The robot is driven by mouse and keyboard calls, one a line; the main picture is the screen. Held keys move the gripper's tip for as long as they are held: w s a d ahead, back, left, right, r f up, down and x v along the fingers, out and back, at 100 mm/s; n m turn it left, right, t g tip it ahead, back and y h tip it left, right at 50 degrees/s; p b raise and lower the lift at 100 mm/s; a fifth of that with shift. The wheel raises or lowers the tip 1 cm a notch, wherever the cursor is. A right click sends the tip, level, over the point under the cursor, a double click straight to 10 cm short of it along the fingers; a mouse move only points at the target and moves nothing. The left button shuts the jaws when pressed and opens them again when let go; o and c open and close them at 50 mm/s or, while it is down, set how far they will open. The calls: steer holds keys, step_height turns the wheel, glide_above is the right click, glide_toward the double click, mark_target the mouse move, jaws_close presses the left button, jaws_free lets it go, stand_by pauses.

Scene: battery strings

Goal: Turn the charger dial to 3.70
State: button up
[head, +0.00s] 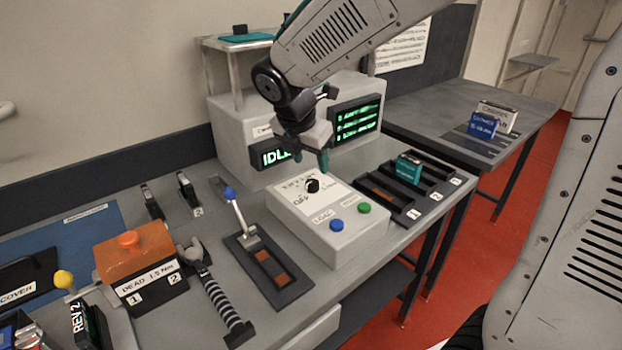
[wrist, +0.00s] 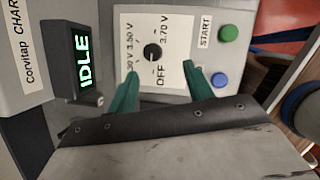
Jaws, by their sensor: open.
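The charger dial (head: 312,186) is a small black knob on the white label plate of the grey charger control box (head: 345,243). In the wrist view the dial (wrist: 152,52) sits among printed marks, with OFF, 3.50 V and 3.70 V legible. A small pale mark shows on the knob's OFF side, but its exact pointing is too small to tell. My gripper (head: 303,150) hangs above the box, short of the dial. In the wrist view my gripper (wrist: 160,70) has its teal fingers spread apart, with nothing between them. They appear clear of the knob.
Blue (head: 336,225) and green (head: 364,208) buttons are on the box near the dial. The charger display (head: 272,155) reads IDLE behind it. A blue-knobbed lever (head: 237,208) stands to the left. A battery tray (head: 428,199) with a teal block lies to the right.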

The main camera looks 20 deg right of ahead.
mark_target(312, 182)
steer(key=shift+n, duration=0.8)
steer(key=x, duration=0.5)
steer(key=w+a+x, duration=0.1)
steer(key=x, duration=0.2)
steer(key=shift+w+d+f, duration=0.15)
steer(key=shift+w+f, duration=0.05)
steer(key=shift+f, duration=0.1)
steer(key=c, duration=1)
